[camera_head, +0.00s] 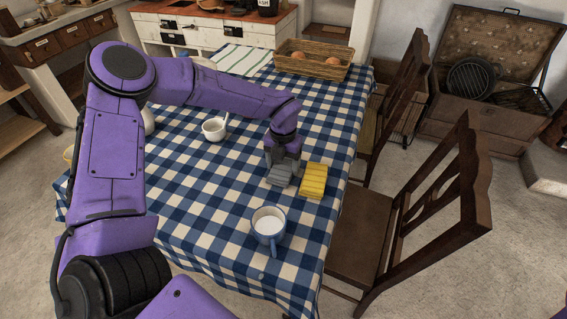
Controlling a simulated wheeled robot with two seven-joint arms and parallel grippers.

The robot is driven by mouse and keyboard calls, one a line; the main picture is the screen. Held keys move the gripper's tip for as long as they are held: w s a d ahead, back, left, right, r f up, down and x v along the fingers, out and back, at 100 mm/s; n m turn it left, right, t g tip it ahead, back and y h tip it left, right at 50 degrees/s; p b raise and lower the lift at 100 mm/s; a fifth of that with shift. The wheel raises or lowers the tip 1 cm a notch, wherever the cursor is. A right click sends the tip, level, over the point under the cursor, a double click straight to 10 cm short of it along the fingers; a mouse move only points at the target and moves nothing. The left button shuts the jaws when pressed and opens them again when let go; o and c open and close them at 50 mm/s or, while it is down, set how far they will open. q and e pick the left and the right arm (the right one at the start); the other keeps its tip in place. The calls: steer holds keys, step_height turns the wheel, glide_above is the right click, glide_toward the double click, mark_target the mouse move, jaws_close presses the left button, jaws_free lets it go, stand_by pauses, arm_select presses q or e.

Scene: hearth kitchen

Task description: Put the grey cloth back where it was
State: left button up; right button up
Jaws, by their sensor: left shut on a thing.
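The grey cloth (279,177) is a small folded pad at the right side of the checked tablecloth. My left gripper (283,165) points down over it and is shut on it. The fingers hide part of the cloth. It is at or just above the tablecloth; I cannot tell whether it touches. A yellow folded cloth (313,181) lies close to its right. My right gripper is not in view.
A blue mug of white liquid (268,225) stands nearer me. A white cup with a spoon (214,130) stands left of the gripper. A wicker basket (313,67) and a striped cloth (241,60) lie at the far end. Chairs (430,210) flank the table's right edge.

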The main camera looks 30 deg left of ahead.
mark_target(283, 165)
arm_select(q)
steer(key=shift+f, duration=0.15)
steer(key=o, duration=1)
step_height(283, 165, up, 12)
steer(key=shift+r, duration=0.25)
